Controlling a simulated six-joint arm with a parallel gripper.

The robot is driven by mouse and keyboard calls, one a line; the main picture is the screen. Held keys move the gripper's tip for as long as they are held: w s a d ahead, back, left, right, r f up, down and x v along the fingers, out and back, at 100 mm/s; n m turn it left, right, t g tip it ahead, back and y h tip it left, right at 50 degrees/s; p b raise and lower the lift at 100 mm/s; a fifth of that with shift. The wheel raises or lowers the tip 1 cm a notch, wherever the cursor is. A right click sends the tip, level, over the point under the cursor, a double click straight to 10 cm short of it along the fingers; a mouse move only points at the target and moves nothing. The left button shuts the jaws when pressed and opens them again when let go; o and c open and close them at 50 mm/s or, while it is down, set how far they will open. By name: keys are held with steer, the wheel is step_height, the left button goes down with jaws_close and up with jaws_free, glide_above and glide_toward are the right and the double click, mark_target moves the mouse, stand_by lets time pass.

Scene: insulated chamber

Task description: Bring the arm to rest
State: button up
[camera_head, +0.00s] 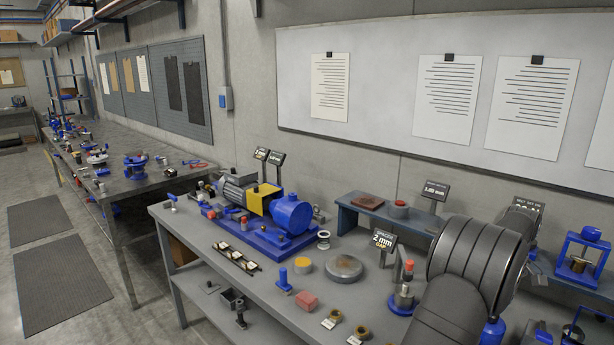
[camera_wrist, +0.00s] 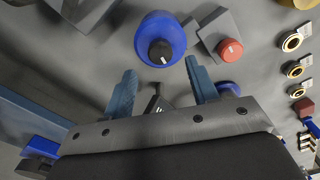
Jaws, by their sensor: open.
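My gripper (camera_wrist: 160,66) shows in the wrist view with its two blue fingers spread apart and nothing between them. A blue round part with a black knob (camera_wrist: 160,50) lies just beyond the fingertips in the picture. I cannot tell the height between them. In the head view, my dark arm (camera_head: 475,262) fills the lower right, over the right part of the near bench. My gripper cannot be made out in that view.
The near bench (camera_head: 185,275) carries a blue motor-pump unit (camera_head: 292,214), a round metal plate (camera_head: 344,268), a red block (camera_head: 307,301) and small fittings. A "2 mm" sign (camera_head: 384,240) stands close to my arm. A grey block with a red button (camera_wrist: 231,48) is near the right finger.

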step_height(320, 180, up, 12)
step_height(320, 180, down, 18)
steer(key=shift+r, duration=0.25)
steer(key=m, duration=0.4)
steer(key=shift+r, duration=0.15)
steer(key=m, duration=0.4)
steer(key=shift+m, duration=0.4)
steer(key=m, duration=0.4)
steer(key=shift+m, duration=0.3)
steer(key=m, duration=0.4)
